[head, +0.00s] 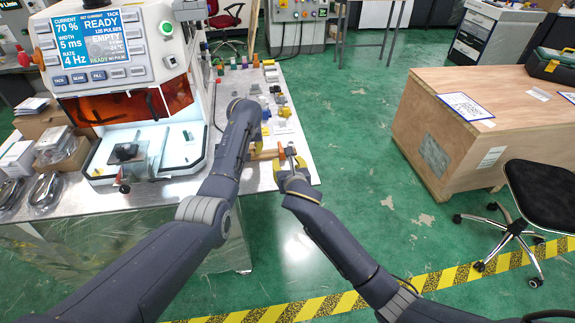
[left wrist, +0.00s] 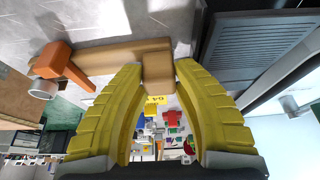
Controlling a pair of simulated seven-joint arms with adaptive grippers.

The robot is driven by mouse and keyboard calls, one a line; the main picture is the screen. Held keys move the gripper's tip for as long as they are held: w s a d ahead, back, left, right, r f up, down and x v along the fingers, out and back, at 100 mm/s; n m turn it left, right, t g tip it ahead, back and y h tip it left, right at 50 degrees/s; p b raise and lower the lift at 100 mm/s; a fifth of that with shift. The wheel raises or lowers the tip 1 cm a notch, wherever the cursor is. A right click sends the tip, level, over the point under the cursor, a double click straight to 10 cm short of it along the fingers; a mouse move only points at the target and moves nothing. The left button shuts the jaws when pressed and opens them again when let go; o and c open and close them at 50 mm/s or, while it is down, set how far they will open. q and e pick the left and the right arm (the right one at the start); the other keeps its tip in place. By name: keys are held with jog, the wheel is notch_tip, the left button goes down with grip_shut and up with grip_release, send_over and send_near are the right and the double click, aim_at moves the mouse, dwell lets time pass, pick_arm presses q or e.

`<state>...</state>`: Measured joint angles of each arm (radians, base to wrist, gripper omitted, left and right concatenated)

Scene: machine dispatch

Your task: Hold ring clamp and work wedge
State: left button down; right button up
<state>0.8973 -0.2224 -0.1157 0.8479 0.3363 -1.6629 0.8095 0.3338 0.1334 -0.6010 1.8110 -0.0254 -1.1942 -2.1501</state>
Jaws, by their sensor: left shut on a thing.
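My left gripper (head: 256,148) is at the near right end of the bench, partly hidden by its arm. In the left wrist view its yellow fingers (left wrist: 158,76) are shut on the end of a light brown wooden piece, which looks like the ring clamp (left wrist: 115,60). The clamp (head: 268,154) shows small in the head view. An orange piece (left wrist: 62,68) with a pale round end lies against or close to the clamp's far end; I cannot tell whether it is the wedge. My right gripper (head: 291,168) is close to the clamp, its grip unclear.
A white machine (head: 120,80) with a lit screen stands on the bench at the left. Several small coloured parts line the bench (head: 295,130) behind my grippers. A wooden crate (head: 480,130) and a black chair (head: 540,190) stand at the right, with clear green floor between.

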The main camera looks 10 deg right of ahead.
pick_arm(q)
jog(key=shift+s+f, duration=0.1)
jog(key=c, duration=1)
grip_release()
